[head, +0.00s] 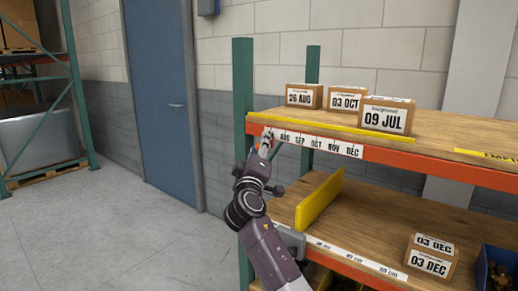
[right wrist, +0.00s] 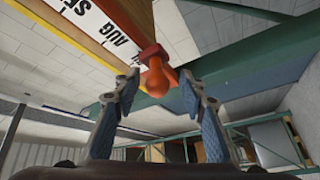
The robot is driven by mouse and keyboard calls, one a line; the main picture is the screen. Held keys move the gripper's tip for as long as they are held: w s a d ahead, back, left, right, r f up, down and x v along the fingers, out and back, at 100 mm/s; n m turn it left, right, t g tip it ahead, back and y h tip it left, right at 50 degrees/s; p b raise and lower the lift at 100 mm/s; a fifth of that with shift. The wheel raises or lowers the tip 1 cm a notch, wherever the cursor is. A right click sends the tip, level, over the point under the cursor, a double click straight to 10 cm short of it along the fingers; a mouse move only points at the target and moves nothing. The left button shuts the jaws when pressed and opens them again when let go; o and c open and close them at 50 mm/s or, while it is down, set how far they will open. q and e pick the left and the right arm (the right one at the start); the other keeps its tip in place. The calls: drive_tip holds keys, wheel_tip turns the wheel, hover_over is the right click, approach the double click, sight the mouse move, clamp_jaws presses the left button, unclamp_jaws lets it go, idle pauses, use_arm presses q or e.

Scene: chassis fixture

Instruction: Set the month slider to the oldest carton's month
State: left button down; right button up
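The month slider, an orange-red block with a rounded knob (right wrist: 155,82), sits on the label rail just beyond the AUG mark in the right wrist view. My right gripper (head: 266,143) is at the left end of the month strip (head: 318,144). In the right wrist view its fingers (right wrist: 158,100) are open, one on each side of the knob, with gaps visible. The strip reads AUG to DEC; anything left of AUG is hidden in the head view. On the upper shelf stand cartons marked 26 AUG (head: 301,96), 03 OCT (head: 346,101) and 09 JUL (head: 387,117). My left gripper is not in view.
A yellow lip (head: 330,126) runs along the upper shelf above the strip. A green post (head: 243,90) stands close left of my right gripper.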

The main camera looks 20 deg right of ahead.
drive_tip(key=v, duration=1.2)
